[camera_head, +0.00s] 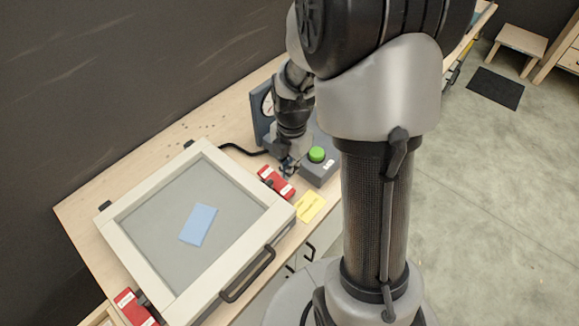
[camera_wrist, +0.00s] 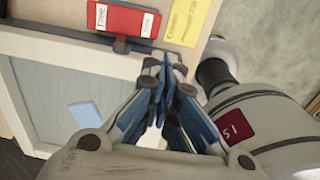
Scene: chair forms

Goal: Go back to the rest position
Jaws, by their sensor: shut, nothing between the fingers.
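My gripper (camera_head: 287,168) is shut and empty in the head view, just above the red block at the table's front edge and left of the green button. In the wrist view my gripper (camera_wrist: 158,68) shows its blue-grey fingers together, with nothing between them. My own arm covers the right middle of the head view and hides part of the table behind it.
A framed glass lid (camera_head: 123,203) with a black handle lies on the wooden table (camera_head: 77,212), a blue piece (camera_head: 198,225) showing inside. Red latches (camera_head: 277,183) (camera_head: 134,307), a yellow label (camera_head: 310,206) and a green button (camera_head: 316,154) on a grey box are nearby.

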